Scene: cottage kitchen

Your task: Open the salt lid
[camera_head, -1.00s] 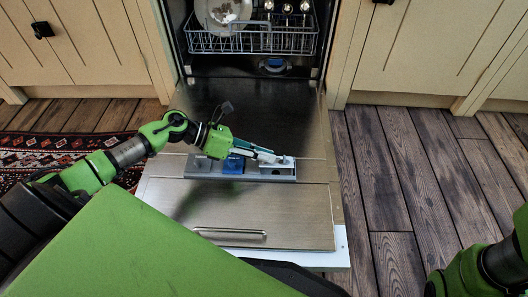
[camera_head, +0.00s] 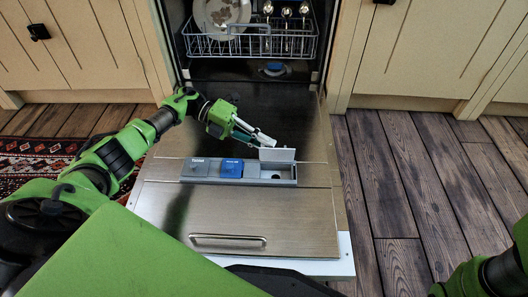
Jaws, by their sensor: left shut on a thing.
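A grey dispenser strip (camera_head: 213,181) with several sections lies across the inside of the lowered dishwasher door (camera_head: 230,220). Its left section has a grey lid (camera_head: 200,168) and its middle one a blue lid (camera_head: 232,168); both look closed. At the right end a pale lid (camera_head: 278,156), seemingly the salt lid, stands raised, hinged at the back, with a round opening (camera_head: 278,177) bare in front of it. My left gripper (camera_head: 266,141) comes from the upper left, its fingertips shut at the raised lid's upper edge. The right gripper is out of view; only part of my right arm shows.
Cabinets flank the opening. A red patterned rug (camera_head: 40,160) lies at left. The wooden floor (camera_head: 395,180) at right is clear.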

